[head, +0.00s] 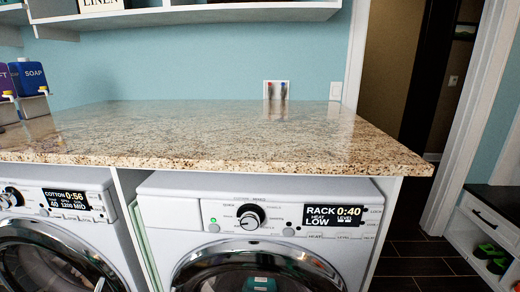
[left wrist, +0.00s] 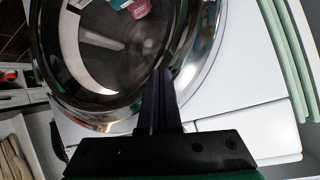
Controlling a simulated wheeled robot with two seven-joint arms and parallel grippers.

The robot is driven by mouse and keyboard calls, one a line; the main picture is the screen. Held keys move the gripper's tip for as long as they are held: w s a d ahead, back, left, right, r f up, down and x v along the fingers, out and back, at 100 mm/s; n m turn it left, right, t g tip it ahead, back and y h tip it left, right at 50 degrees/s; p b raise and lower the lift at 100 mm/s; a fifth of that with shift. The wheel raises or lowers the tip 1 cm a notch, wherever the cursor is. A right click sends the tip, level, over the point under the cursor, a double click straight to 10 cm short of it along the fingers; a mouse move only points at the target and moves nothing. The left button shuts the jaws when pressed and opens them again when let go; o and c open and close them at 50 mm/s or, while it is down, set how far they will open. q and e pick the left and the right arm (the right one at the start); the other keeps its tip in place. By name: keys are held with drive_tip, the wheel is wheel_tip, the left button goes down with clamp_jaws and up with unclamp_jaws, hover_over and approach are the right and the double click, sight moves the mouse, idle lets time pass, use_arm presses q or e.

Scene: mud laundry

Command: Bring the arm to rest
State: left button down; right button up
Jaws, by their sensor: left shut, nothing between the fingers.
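My left gripper (left wrist: 161,80) shows only in the left wrist view. Its two dark fingers are together with nothing between them. They overlap the lower right part of a round chrome-rimmed machine door (left wrist: 72,110) in that picture. I cannot tell whether the fingertips touch the door. Neither arm nor gripper shows in the head view. My right gripper is not seen in either view.
A granite counter (head: 230,135) spans two white front-loaders: the right machine (head: 165,210) and the left machine (head: 85,182). Soap dispensers (head: 30,78) stand at the counter's left. Pale green boards (left wrist: 290,60) are right of the door. Dark floor (head: 410,265) is open at right.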

use_arm(q)
drive_tip(key=s+a+f+n+g+y, duration=0.1)
drive_tip(key=s+a+f+n+g, duration=0.2)
drive_tip(key=s, duration=0.6)
drive_tip(key=s+a+f+n+g+y, duration=0.1)
drive_tip(key=s+f+g, duration=0.2)
drive_tip(key=s+g, duration=0.35)
drive_tip(key=s+f+p, duration=0.2)
drive_tip(key=f, duration=0.8)
drive_tip(key=s+f+p, duration=0.2)
drive_tip(key=s+f, duration=0.1)
drive_tip(key=f, duration=0.8)
drive_tip(key=s+a+f+p, duration=0.2)
drive_tip(key=s+f, duration=0.8)
drive_tip(key=s, duration=0.5)
drive_tip(key=shift+s+a+f+m+g+y, duration=0.15)
drive_tip(key=shift+s+a+m+g+y, duration=0.25)
drive_tip(key=shift+a, duration=0.3)
drive_tip(key=shift+w, duration=0.1)
